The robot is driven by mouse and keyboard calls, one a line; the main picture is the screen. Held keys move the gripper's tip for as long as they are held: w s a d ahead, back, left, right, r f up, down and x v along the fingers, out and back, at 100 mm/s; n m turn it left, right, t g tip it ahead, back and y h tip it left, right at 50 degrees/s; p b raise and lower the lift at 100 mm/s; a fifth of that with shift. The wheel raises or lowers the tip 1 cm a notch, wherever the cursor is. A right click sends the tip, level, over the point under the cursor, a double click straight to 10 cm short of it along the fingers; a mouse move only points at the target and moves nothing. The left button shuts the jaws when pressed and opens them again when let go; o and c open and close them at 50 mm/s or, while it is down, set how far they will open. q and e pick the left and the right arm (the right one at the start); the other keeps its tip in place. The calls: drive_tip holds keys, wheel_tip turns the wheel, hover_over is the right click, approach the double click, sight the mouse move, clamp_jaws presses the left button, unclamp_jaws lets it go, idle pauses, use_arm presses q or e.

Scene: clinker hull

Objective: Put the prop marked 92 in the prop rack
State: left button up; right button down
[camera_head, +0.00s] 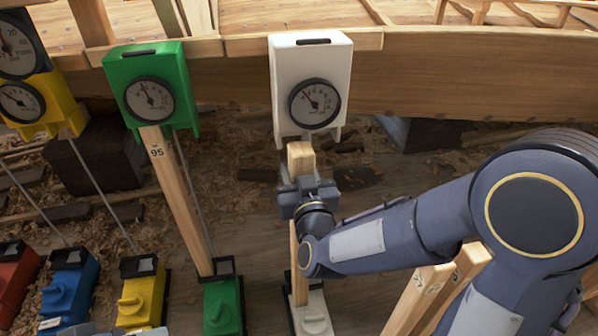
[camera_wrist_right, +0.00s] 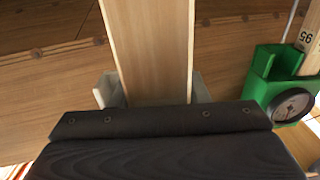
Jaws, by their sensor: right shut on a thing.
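A pale wooden prop (camera_head: 301,160) stands nearly upright between the white gauge head (camera_head: 311,88) and the white base (camera_head: 312,318). My right gripper (camera_head: 308,187) is shut on it near its top. The prop also fills the upper middle of the right wrist view (camera_wrist_right: 150,50). No number shows on it, so I cannot tell whether it is the one marked 92. Its top is close below the white head; I cannot tell if they touch. My arm hides part of its length. My left gripper is not in view, and I cannot make out the prop rack's frame.
A prop marked 95 (camera_head: 178,205) stands between the green head (camera_head: 152,92) and green base (camera_head: 222,305). Yellow, blue and red bases are further left. Wooden props (camera_head: 425,290) lean at lower right, partly behind my arm. The wooden hull (camera_head: 450,75) spans the top.

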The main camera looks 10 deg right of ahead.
drive_tip(key=shift+w+r+p, duration=0.1)
drive_tip(key=shift+r+p, duration=2.3)
drive_tip(key=shift+r, duration=0.9)
drive_tip(key=shift+s+a, duration=0.1)
drive_tip(key=shift+s, duration=0.85)
drive_tip(key=shift+s+f, duration=0.15)
drive_tip(key=shift+s, duration=0.6)
approach(303, 161)
drive_tip(key=shift+w+f+p, duration=0.1)
drive_tip(key=shift+w+p, duration=0.25)
drive_tip(key=shift+w, duration=0.15)
